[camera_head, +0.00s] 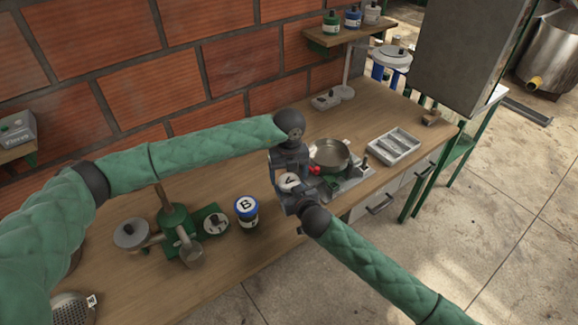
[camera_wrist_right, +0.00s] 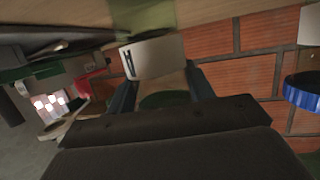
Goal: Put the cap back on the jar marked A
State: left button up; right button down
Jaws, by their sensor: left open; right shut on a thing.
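The jar marked A (camera_head: 288,182) stands on the bench, mostly hidden behind my two grippers; its white label shows between them. In the right wrist view, which looks upside down, its white label (camera_wrist_right: 155,57) and green body (camera_wrist_right: 140,15) show. My right gripper (camera_wrist_right: 160,92) is shut on a dark green cap (camera_wrist_right: 165,101) beside the label's upper end. I cannot tell whether the cap touches the jar. In the head view my right gripper (camera_head: 294,198) is at the jar. My left gripper (camera_head: 287,162) is open, close by the jar.
A jar marked B (camera_head: 247,213) with a blue cap stands to the left. A green-based device (camera_head: 180,225) stands farther left. A metal pan (camera_head: 329,154) stands close behind the grippers, and a grey tray (camera_head: 395,147) to the right. Brick wall behind.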

pick_arm(q)
jog(key=shift+f, duration=0.7)
jog(key=c, duration=1)
jog(key=o, duration=1.1)
jog(key=shift+r, duration=0.1)
jog(key=shift+r, duration=2.2)
